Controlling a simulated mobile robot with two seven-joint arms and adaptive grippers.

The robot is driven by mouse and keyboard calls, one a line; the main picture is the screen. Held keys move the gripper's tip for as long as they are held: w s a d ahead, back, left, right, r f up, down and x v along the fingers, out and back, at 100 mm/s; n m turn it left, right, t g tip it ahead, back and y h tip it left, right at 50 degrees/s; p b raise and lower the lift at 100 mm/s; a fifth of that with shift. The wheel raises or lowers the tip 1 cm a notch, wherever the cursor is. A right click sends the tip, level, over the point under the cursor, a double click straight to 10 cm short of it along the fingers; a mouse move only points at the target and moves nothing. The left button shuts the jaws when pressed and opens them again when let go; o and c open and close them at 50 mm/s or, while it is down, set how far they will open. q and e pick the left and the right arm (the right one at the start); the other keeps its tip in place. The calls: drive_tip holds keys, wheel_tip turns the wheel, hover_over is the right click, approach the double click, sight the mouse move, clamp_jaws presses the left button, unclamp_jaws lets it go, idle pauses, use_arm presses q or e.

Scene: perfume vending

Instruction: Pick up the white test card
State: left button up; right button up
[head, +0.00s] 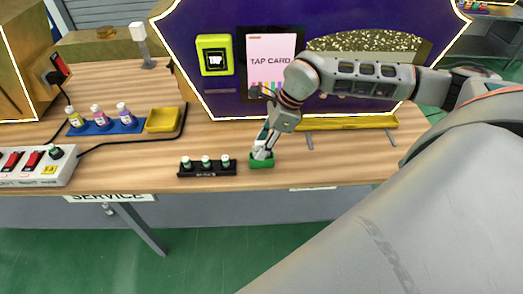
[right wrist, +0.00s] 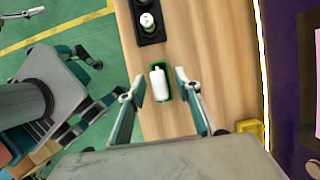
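The white test card (right wrist: 159,84) stands in a small green holder (right wrist: 167,93) on the wooden counter. In the head view the green holder (head: 262,163) sits at the front of the counter, and the card is mostly hidden by my right gripper (head: 262,151). In the right wrist view, my right gripper (right wrist: 155,86) is open. One finger is on each side of the card and holder, with a gap on both sides. My left gripper does not show in the head view. A pale piece at the top left of the right wrist view may be part of it.
A black rack (head: 208,168) with several small bottles is just left of the holder. Behind are a purple machine (head: 225,95) with a yellow card reader (head: 214,55), a blue bottle tray (head: 100,127) and a yellow tray (head: 162,120). A switch box (head: 35,167) is far left.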

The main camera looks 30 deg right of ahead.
drive_tip(key=shift+a+f, duration=0.1)
drive_tip(key=shift+f, duration=0.2)
clamp_jaws()
drive_tip(key=shift+r, duration=0.2)
